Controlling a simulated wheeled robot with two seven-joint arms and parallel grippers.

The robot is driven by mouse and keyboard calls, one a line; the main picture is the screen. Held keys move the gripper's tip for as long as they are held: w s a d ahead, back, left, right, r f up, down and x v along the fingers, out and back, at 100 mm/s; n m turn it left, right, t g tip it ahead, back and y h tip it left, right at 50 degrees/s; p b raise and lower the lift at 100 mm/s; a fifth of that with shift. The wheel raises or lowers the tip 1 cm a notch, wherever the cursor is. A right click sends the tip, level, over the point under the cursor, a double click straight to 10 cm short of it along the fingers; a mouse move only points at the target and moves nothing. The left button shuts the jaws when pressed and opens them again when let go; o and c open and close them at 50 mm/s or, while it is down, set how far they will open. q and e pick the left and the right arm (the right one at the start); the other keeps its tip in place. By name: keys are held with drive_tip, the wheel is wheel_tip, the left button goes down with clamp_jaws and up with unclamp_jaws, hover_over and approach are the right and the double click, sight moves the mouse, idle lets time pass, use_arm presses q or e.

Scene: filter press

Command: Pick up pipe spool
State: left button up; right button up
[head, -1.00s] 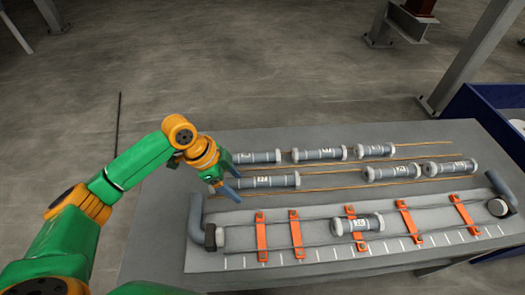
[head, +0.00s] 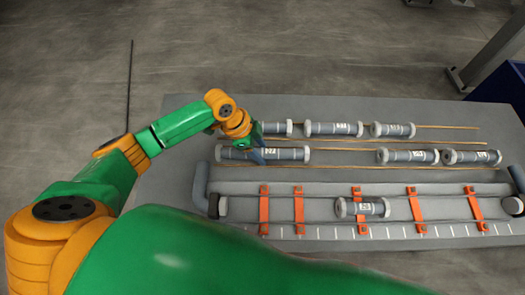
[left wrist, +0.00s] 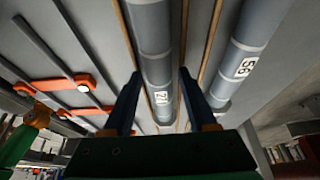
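Several grey pipe spools with pale end flanges and white number labels lie in two rows on the grey table. My left gripper (head: 259,153) is over the left spool of the nearer row (head: 290,154), near its middle. In the left wrist view the two blue fingers (left wrist: 158,80) are apart, one on each side of a labelled spool (left wrist: 153,45). No gap closes on it, and I cannot tell whether they touch it. Another spool (left wrist: 243,60), marked 58, lies to the right there. A shorter spool (head: 375,208) lies in the clamp fixture. My right gripper is out of view.
The fixture (head: 390,189) with orange straps (head: 299,210) and long rods spans the table's near side. Thin brown strips (head: 400,167) run along the spool rows. A blue bin (head: 500,85) stands at the far right. My green arm link covers the lower left.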

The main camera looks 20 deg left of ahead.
use_arm(q)
drive_tip(key=shift+s+r, duration=0.1)
clamp_jaws()
